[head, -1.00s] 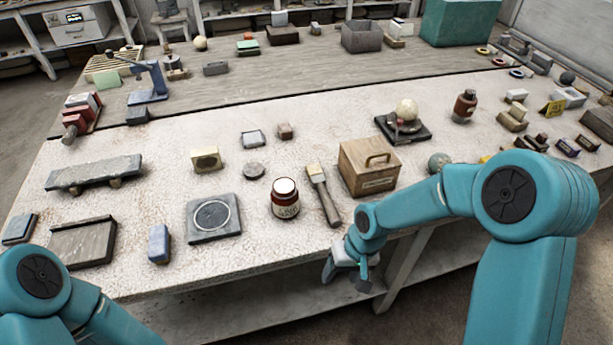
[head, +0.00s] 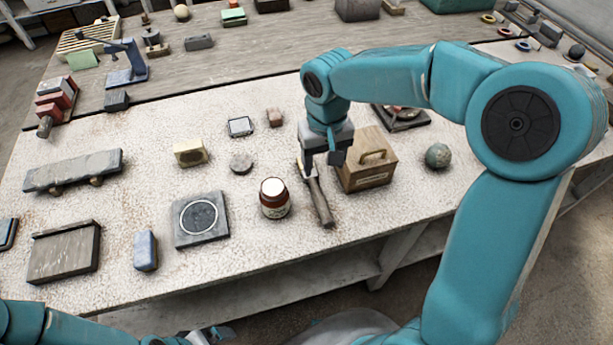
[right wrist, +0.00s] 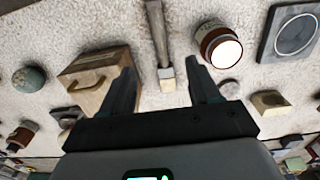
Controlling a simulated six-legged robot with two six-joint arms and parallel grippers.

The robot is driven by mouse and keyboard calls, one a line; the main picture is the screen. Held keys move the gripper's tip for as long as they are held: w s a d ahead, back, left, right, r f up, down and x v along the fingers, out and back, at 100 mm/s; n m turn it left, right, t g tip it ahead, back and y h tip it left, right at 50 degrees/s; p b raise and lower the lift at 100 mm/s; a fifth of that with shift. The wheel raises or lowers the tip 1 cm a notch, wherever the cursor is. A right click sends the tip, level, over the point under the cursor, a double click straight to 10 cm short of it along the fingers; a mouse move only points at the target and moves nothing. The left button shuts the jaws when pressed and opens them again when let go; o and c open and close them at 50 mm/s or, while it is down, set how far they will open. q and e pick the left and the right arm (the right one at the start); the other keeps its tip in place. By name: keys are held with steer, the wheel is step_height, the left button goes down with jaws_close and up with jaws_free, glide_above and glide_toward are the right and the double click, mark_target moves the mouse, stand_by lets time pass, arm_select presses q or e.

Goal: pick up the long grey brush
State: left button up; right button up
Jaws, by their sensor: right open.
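The long brush has a grey-brown handle (head: 322,203) and lies on the pale worktable (head: 330,232) between a dark red jar and a wooden box. My right gripper (head: 322,168) points down over the brush's head end and hides part of it. In the right wrist view the brush (right wrist: 157,35) runs between my two open fingers (right wrist: 160,66), with its pale bristles (right wrist: 167,85) toward the palm. The fingers look apart from it; their exact height is unclear. A small part of my left gripper (head: 214,333) seems to show at the bottom edge.
The wooden box (head: 366,172) with a handle stands close right of my right gripper. The dark red jar (head: 274,199) stands left of the brush. A grey slab (head: 201,220) with a ring lies further left. A mottled ball (head: 438,156) sits right of the box.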

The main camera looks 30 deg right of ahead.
glide_above(322, 203)
step_height(322, 203, down, 11)
steer(key=shift+s+r, duration=0.1)
steer(key=shift+r, duration=0.1)
steer(key=shift+a+f+p, duration=0.15)
steer(key=shift+f+p, duration=0.05)
steer(key=shift+p, duration=0.1)
steer(key=f+p, duration=0.1)
steer(key=f, duration=0.4)
steer(key=shift+d, duration=0.2)
steer(key=shift+a, duration=0.1)
jaws_close()
